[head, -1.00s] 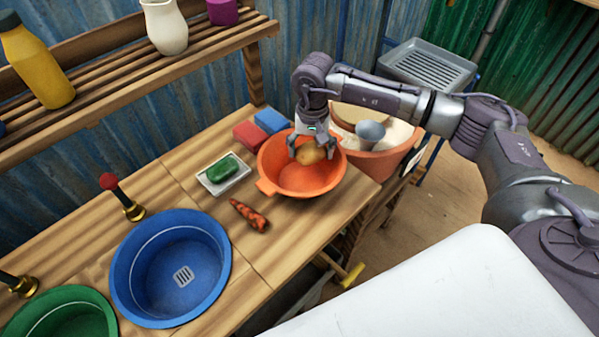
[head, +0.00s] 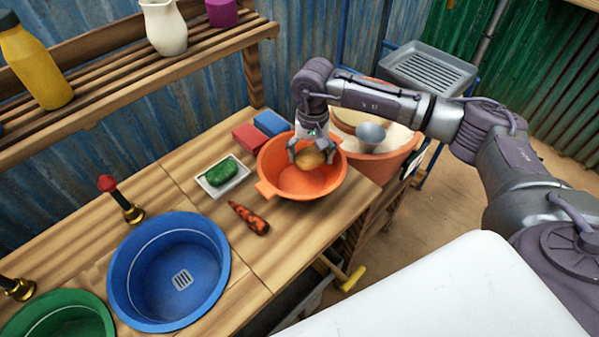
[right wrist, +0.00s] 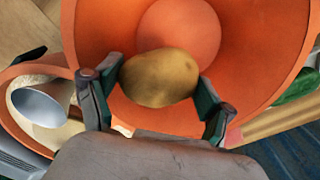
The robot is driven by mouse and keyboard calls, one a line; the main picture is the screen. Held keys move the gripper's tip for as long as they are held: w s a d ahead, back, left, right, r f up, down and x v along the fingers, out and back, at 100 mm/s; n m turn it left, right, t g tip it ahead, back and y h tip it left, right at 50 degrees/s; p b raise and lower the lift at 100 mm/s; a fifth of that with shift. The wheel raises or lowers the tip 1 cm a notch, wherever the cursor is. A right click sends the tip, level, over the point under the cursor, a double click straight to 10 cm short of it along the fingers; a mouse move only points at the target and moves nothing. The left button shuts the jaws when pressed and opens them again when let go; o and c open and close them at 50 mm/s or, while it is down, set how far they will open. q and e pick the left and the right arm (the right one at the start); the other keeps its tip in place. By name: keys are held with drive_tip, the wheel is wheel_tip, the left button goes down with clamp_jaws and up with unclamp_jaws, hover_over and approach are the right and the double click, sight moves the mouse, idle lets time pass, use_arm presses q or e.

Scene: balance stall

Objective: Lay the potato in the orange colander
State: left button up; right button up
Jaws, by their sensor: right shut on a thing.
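The brown potato (head: 310,159) is between the fingers of my right gripper (head: 309,154), inside the rim of the orange colander (head: 296,180). In the right wrist view, the potato (right wrist: 159,78) is gripped from both sides by the fingers of my right gripper (right wrist: 158,95), with the colander's orange inside (right wrist: 240,60) behind it. I cannot tell whether the potato touches the colander's floor. The colander stands upright near the right end of the wooden counter. My left gripper is not in view.
A carrot (head: 248,218) and a white dish (head: 223,178) with a green item (head: 222,172) lie left of the colander. Red (head: 249,138) and blue (head: 271,123) blocks stand behind. A blue basin (head: 168,270) is front left. A large tub with a grey scoop (head: 371,134) stands at right.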

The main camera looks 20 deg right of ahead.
drive_tip(key=shift+f+b, duration=0.5)
drive_tip(key=shift+f, duration=0.1)
idle(0.4)
drive_tip(key=o, duration=1.1)
wheel_tip(320, 180, up, 12)
drive_tip(key=shift+r, duration=0.1)
